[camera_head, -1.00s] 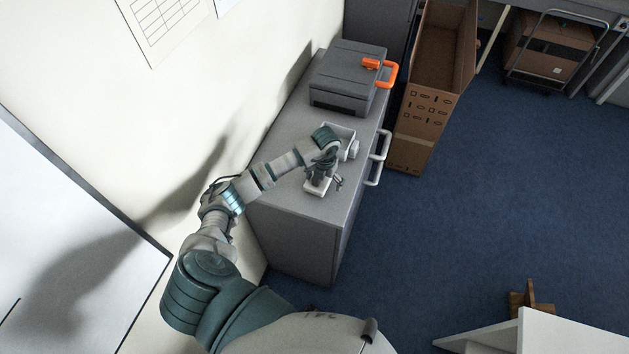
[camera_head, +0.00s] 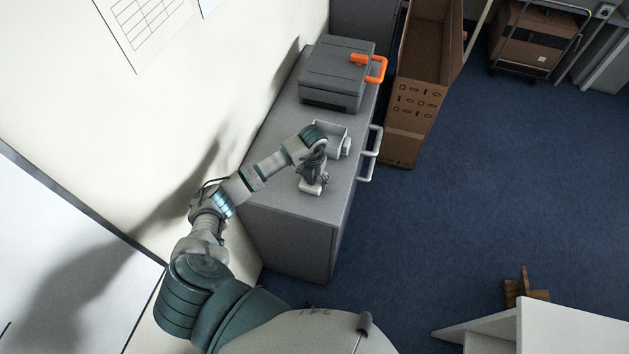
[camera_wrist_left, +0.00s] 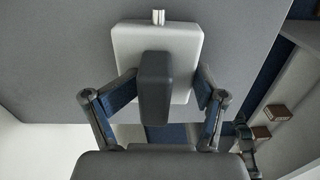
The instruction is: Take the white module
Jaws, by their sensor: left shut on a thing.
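The white module (camera_head: 311,188) is a small pale block near the front end of the grey cabinet top. In the left wrist view the white module (camera_wrist_left: 180,42) is a rounded white plate with a dark grey upright block in front of it and a small metal stub at its top edge. My left gripper (camera_head: 314,177) is over the module and shut on it. In the left wrist view its two fingers (camera_wrist_left: 166,80) come in from both sides at the module's lower part. The exact contact is partly hidden.
The grey cabinet (camera_head: 290,238) stands against the wall, with a white side handle (camera_head: 371,154). A grey case (camera_head: 335,72) with an orange handle sits at its far end. A tall cardboard box (camera_head: 410,115) stands right of the cabinet.

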